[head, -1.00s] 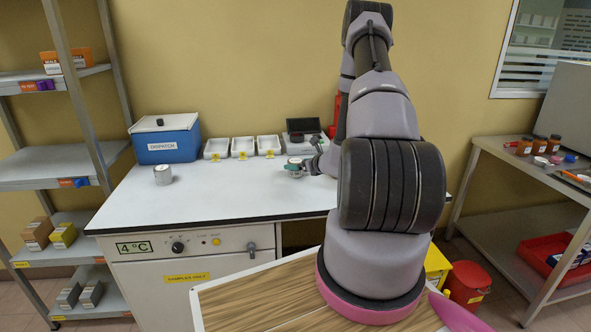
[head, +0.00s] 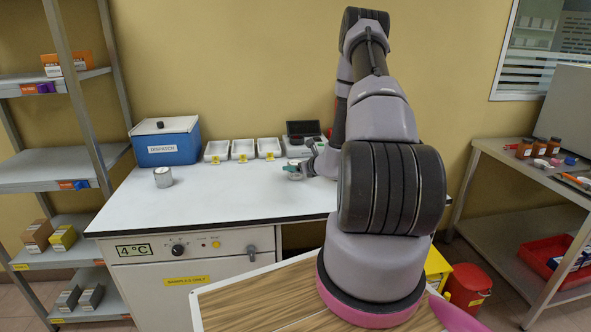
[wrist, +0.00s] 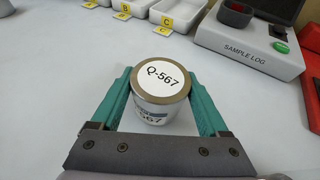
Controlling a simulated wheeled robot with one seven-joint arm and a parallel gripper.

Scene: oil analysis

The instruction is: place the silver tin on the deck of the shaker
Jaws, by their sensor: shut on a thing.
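My gripper (wrist: 161,88) is shut on a small round tin marked Q-567 (wrist: 159,114), with a white-topped, brown-rimmed lid and a silvery body. The tin stands upright between the green fingers, close over the white bench top. In the head view my gripper (head: 294,171) is over the right part of the bench, and the tin there is small and partly hidden. A second silver tin (head: 163,178) stands alone on the left of the bench. I cannot make out a shaker for certain.
A grey SAMPLE LOG unit (wrist: 250,48) with a dark tray and a green button is beyond my gripper. White trays (head: 243,149) with yellow tags line the bench's back, beside a blue DISPATCH box (head: 166,145). The bench's middle (head: 225,192) is clear.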

